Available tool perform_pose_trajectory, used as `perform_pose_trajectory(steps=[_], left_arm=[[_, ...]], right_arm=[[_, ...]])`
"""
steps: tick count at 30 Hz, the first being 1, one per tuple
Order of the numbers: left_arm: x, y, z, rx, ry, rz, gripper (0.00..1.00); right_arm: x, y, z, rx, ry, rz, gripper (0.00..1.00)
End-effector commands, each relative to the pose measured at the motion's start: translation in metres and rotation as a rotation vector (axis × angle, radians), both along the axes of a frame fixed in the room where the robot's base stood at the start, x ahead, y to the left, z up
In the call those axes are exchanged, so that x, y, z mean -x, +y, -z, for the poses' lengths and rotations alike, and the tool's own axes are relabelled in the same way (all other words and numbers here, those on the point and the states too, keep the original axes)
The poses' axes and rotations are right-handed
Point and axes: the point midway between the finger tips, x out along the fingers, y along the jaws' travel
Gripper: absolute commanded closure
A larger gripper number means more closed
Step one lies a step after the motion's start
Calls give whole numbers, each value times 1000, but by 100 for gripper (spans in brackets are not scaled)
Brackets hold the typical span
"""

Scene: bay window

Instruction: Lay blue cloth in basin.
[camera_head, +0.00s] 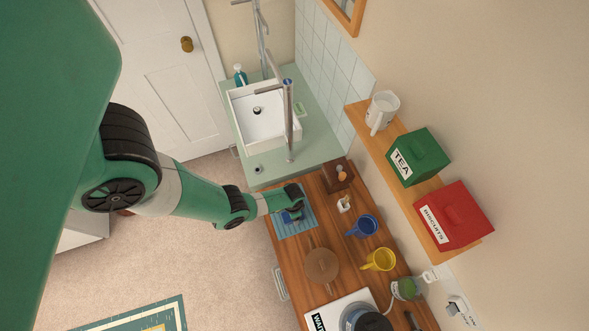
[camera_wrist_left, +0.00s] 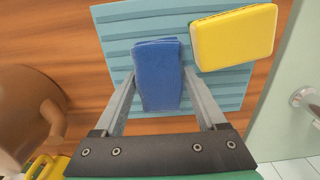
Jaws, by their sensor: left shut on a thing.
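The folded blue cloth (camera_wrist_left: 158,72) lies over the light-blue ribbed mat in the left wrist view, between my left gripper's fingers. My left gripper (camera_head: 293,212) is shut on it, low over the mat on the wooden counter; a little of the blue cloth (camera_head: 288,217) shows beside it in the head view. I cannot tell whether the cloth touches the mat. The white basin (camera_head: 265,112) is on the green counter beyond, with a dark drain and no cloth in it. My right gripper is not in view.
A yellow sponge (camera_wrist_left: 236,37) lies on the ribbed mat (camera_wrist_left: 225,96) beside the cloth. A tall metal tap (camera_head: 289,120) stands at the basin's right side. A brown round pot (camera_head: 321,265), a blue mug (camera_head: 365,225) and a yellow mug (camera_head: 381,260) stand on the wooden counter.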

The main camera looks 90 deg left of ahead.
Motion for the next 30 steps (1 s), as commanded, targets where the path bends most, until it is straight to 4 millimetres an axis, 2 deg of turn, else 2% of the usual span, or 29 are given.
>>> perform_pose_trajectory(steps=[1, 2, 3, 12, 17, 23, 30], left_arm=[[0, 0, 4, 0, 0, 0, 89], [0, 0, 2, 0, 0, 0, 23], [0, 0, 2, 0, 0, 0, 16], [0, 0, 1, 0, 0, 0, 14], [0, 0, -9, 0, 0, 0, 14], [0, 0, -45, 0, 0, 0, 14], [0, 0, -100, 0, 0, 0, 14]], right_arm=[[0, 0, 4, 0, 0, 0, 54], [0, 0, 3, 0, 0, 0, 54], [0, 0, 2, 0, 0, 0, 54], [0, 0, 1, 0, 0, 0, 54], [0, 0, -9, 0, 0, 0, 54], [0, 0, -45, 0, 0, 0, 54], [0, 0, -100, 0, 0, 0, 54]])
